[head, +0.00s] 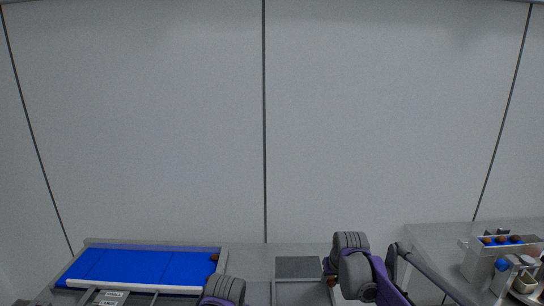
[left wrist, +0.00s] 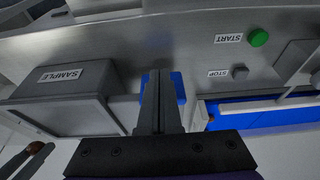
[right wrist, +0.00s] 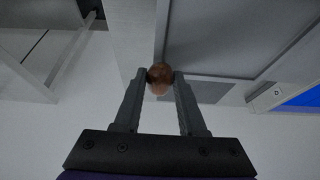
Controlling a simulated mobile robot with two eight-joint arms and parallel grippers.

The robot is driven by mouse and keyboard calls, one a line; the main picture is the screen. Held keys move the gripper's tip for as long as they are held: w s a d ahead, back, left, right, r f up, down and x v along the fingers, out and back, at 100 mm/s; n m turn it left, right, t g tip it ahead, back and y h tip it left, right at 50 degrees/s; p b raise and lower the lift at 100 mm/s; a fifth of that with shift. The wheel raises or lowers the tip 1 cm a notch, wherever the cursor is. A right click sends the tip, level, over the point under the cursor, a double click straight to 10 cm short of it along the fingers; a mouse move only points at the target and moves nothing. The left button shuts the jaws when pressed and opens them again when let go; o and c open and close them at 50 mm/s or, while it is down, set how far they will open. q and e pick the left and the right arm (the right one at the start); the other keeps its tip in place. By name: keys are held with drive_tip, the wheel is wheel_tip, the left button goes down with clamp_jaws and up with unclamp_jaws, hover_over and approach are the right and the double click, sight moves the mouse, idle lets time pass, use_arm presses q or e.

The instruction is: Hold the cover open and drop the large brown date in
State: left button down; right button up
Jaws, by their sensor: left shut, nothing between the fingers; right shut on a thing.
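The brown date (right wrist: 159,80) is pinched between the fingertips of my right gripper (right wrist: 159,76); the date also shows small in the head view (head: 332,282). It is held in front of a grey framed panel (right wrist: 235,40). My left gripper (left wrist: 160,128) is shut and empty, with a blue surface (left wrist: 178,86) behind its fingers. A grey box labelled SAMPLE (left wrist: 62,88) is left of those fingers in the left wrist view. I cannot tell for sure which part is the cover; a dark grey flat panel (head: 298,267) lies between my arms in the head view.
A blue conveyor (head: 140,266) is at the left, with another brown date (head: 214,257) at its right end. A green START button (left wrist: 259,37) and a STOP button (left wrist: 240,72) are on a grey panel. A bin (head: 480,262) with blue and brown items stands at the far right.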

use_arm(q)
drive_tip(key=shift+w, duration=0.1)
drive_tip(key=w, duration=1.3)
drive_tip(key=shift+w, duration=0.35)
idle(1.5)
use_arm(e)
wheel_tip(320, 180, up, 4)
hover_over(304, 303)
drive_tip(key=s, duration=0.1)
drive_tip(key=f, duration=0.6)
drive_tip(key=shift+s+f, duration=0.2)
drive_tip(key=shift+s, duration=0.1)
drive_tip(key=o, duration=1)
drive_tip(key=shift+o, duration=0.3)
